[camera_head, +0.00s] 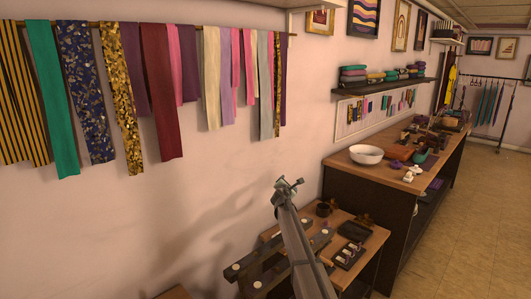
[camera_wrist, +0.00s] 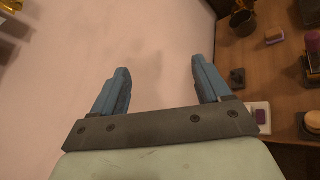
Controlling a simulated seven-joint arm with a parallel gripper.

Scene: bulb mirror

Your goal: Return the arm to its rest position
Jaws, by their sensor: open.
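In the wrist view my gripper (camera_wrist: 159,84) is open, with its two blue fingers spread wide apart. Nothing is between them; behind them is the pale wall (camera_wrist: 110,40). In the head view my gripper (camera_head: 289,184) shows small at the end of my raised grey arm. It is above and in front of the low wooden table (camera_head: 372,240), close to the wall.
A dark counter (camera_head: 350,192) with a white bowl (camera_head: 366,154) stands at the right. A dark tray (camera_head: 348,256) and small items lie on the low table. Ribbons hang from a rail (camera_head: 190,27) at upper left. The floor (camera_head: 465,210) at right is clear.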

